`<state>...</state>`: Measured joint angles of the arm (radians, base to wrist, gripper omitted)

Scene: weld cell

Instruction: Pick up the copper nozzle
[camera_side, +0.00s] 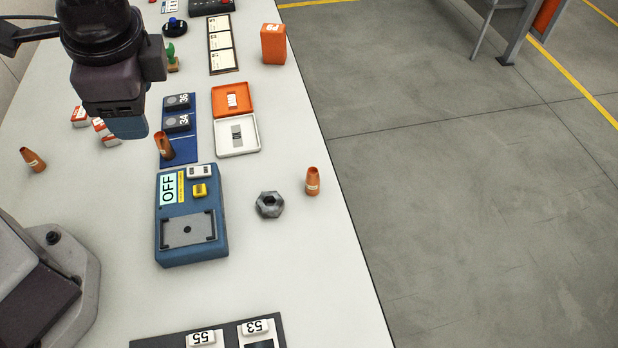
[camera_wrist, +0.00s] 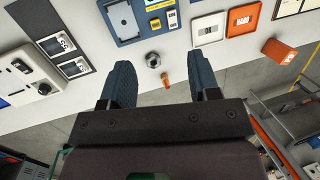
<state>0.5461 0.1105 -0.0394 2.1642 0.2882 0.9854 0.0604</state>
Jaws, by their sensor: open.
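One nozzle (camera_side: 312,181) stands upright near the table's right edge, beside a hex nut. Another (camera_side: 163,146) is at the edge of the blue tray, and a third (camera_side: 33,159) is at the far left. My gripper (camera_side: 127,127) is high over the table at upper left, its blue fingers pointing down. In the wrist view my gripper (camera_wrist: 162,70) is open and empty. A nozzle (camera_wrist: 166,80) shows beyond and between the fingers, beside the nut, well apart from them.
A blue device (camera_side: 190,248) marked OFF is mid-table, with the hex nut (camera_side: 269,204) to its right. Small red and white boxes (camera_side: 81,117) lie at left. The front right tabletop is clear.

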